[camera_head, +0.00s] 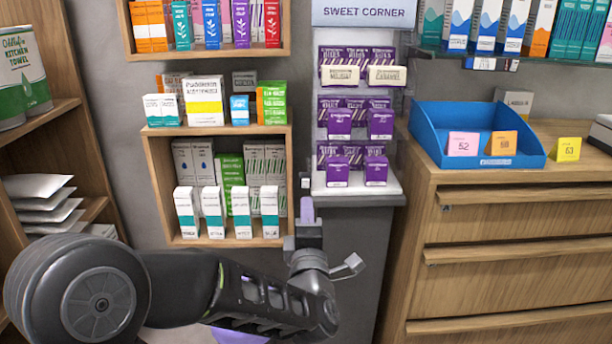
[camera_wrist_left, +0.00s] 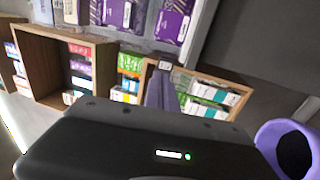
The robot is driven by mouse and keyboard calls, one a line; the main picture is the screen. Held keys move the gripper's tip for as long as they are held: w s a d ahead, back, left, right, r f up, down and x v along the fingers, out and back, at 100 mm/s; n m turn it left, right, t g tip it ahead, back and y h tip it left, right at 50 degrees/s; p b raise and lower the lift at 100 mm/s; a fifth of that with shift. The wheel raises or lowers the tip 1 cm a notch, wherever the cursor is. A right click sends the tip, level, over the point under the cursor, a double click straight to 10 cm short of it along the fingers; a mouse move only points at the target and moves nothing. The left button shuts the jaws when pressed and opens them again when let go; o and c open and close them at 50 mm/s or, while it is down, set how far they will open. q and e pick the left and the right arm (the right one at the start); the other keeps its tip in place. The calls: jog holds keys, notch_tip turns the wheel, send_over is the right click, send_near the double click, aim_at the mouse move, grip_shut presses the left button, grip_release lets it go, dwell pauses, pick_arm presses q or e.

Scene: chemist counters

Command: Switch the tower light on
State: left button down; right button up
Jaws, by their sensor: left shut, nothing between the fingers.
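The sweet tower (camera_head: 362,192) is a pale shelf unit with purple boxes under a "SWEET CORNER" sign. A small pale switch-like piece (camera_head: 305,181) sits at its lower left edge; a similar small piece shows just beyond the fingertips in the left wrist view (camera_wrist_left: 164,65). Which way it is set is too small to tell. My left gripper (camera_head: 307,207) is shut and empty, pointing up just below that piece, very close to it. Its shut fingers also show in the left wrist view (camera_wrist_left: 160,92). I cannot tell whether they touch. My right gripper is out of view.
A wooden shelf box (camera_head: 148,190) with medicine cartons stands left of the tower, close to my gripper. A blue tray (camera_head: 428,133) with number cards sits on the wooden drawer counter (camera_head: 520,220) at the right. Grey wall lies below the tower.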

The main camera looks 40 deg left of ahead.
aim_at(306, 181)
pick_arm(q)
jog(key=x, duration=0.6)
jog(key=shift+w+a+f, duration=0.15)
jog(key=shift+w+a, duration=0.1)
jog(key=shift+w, duration=0.1)
